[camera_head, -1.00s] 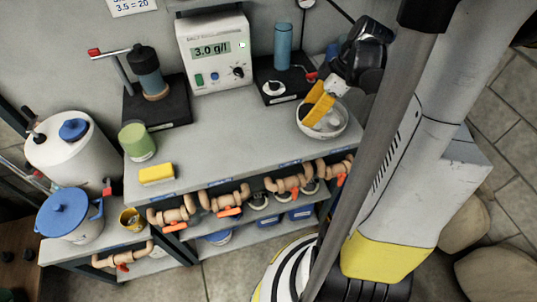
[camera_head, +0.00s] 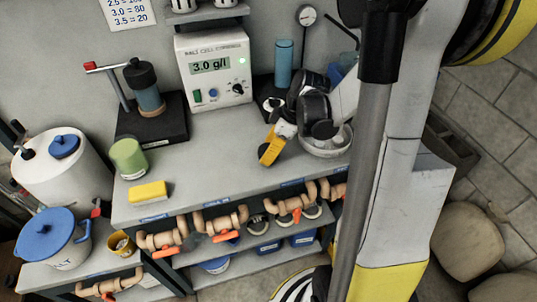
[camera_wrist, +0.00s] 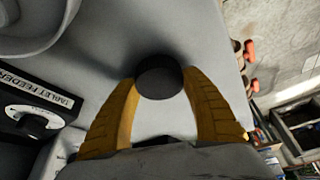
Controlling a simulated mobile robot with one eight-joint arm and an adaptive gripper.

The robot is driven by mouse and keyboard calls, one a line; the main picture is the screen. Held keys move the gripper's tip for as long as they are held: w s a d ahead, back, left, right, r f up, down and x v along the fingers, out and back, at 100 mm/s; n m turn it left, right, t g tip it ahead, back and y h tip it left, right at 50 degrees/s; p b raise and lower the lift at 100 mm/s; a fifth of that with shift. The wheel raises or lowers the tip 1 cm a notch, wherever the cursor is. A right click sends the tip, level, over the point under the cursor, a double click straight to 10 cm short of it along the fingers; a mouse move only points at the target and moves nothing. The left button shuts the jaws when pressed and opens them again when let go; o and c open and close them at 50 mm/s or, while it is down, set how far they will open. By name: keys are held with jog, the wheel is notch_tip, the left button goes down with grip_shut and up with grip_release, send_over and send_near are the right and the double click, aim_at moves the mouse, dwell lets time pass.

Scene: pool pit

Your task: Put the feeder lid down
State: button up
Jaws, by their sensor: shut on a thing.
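My gripper (camera_head: 268,152) has its yellow fingers over the grey counter, left of the white bowl. In the wrist view the fingers (camera_wrist: 162,95) are closed around a round dark piece, which looks like the feeder lid (camera_wrist: 160,77). The lid is held above the counter, with a shadow beside it; the exact gap cannot be told. The lid cannot be made out in the head view. The tablet feeder, a black base with a blue tube (camera_head: 284,62), stands behind the gripper. Its label and dial (camera_wrist: 32,118) show at the left of the wrist view.
The white bowl (camera_head: 325,142) is close to the gripper's right. A salt cell meter (camera_head: 213,68), a pump-like stand (camera_head: 150,115), a green cup (camera_head: 128,158) and a yellow sponge (camera_head: 148,192) stand further left. Bare counter (camera_head: 215,155) lies left of the gripper. Pipes with orange valves (camera_head: 222,222) run below the front edge.

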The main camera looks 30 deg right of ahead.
jog(key=shift+f, duration=0.1)
jog(key=shift+f, duration=0.15)
jog(key=o, duration=1.1)
